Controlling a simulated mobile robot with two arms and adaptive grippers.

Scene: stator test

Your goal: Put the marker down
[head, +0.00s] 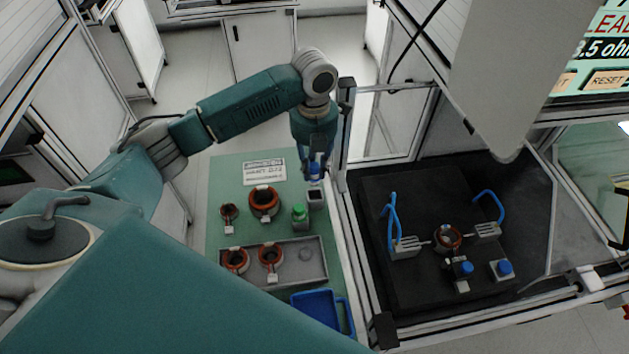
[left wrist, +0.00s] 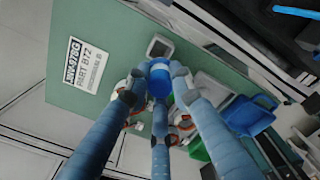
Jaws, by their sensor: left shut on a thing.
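The marker (head: 315,169) is blue and sits between the fingers of my left gripper (head: 316,175), which is shut on it. In the left wrist view the blue marker (left wrist: 159,78) shows between the three fingers of the gripper (left wrist: 158,86); its lower part is hidden. In the head view it is just above a small grey square holder (head: 316,201) on the green mat (head: 228,175). The holder also shows in the left wrist view (left wrist: 160,46), a little beyond the marker. I cannot tell whether they touch. My right gripper is not in view.
Copper stators (head: 264,202) lie on the mat and in a grey tray (head: 316,277). A blue bin (head: 316,309) is at the front. A metal frame post (head: 344,150) rises just right of my gripper.

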